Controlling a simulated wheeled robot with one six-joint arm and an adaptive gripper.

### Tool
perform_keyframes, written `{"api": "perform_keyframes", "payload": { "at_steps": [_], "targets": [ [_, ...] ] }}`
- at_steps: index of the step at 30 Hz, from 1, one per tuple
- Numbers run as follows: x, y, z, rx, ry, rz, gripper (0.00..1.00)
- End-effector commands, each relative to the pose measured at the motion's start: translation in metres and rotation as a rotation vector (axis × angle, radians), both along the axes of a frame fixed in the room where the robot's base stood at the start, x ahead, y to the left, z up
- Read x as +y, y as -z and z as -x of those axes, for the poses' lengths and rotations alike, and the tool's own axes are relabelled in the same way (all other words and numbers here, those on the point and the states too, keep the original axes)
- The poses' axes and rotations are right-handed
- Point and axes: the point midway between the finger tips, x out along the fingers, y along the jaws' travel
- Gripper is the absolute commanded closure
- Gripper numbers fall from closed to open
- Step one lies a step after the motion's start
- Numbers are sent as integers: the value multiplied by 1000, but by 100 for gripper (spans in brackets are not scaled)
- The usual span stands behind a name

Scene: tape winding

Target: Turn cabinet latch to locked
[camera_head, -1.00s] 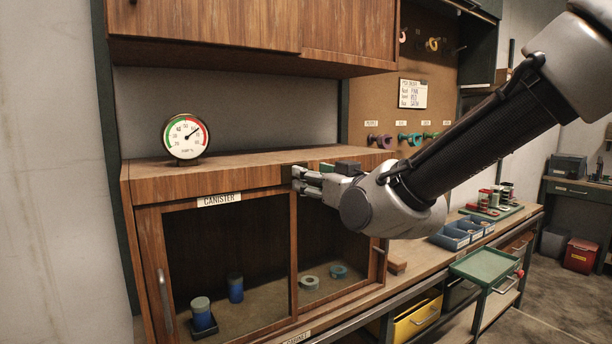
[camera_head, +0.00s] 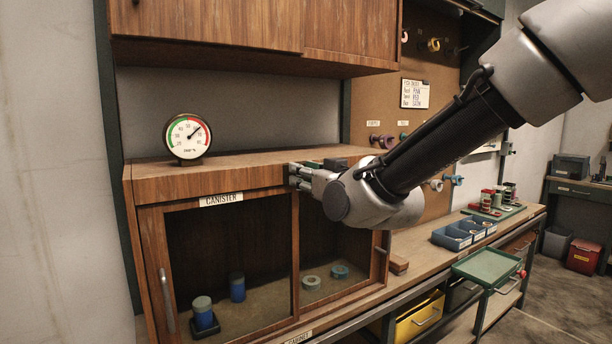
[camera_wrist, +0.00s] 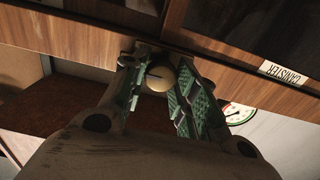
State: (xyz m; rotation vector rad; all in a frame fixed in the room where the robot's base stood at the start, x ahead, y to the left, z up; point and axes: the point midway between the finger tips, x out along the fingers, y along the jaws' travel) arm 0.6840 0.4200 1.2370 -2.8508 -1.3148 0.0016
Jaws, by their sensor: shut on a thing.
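The wooden cabinet (camera_head: 245,180) has a label reading CANISTER and two glazed doors, which look closed. My gripper (camera_head: 296,177) is at the top rail of the cabinet, between the two doors. In the wrist view the fingers of my gripper (camera_wrist: 162,85) are shut around a round brass-coloured latch knob (camera_wrist: 160,76) on the cabinet front. The knob has a dark slot-like mark. The gripper hides the latch in the head view, and I cannot tell whether it stands at locked.
A dial gauge (camera_head: 187,137) stands on the cabinet top. Blue canisters (camera_head: 237,287) and tape rolls (camera_head: 311,283) sit inside. Blue bins (camera_head: 464,233) and a green tray (camera_head: 486,264) are to the right. An upper cabinet (camera_head: 240,30) hangs above.

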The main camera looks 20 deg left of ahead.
Motion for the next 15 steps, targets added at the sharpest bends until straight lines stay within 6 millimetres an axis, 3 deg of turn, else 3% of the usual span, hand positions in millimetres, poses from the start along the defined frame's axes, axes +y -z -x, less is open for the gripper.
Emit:
{"api": "perform_keyframes", "payload": {
  "at_steps": [15],
  "targets": [
    [-1,0,-1,183,0,-156,95]
  ]
}}
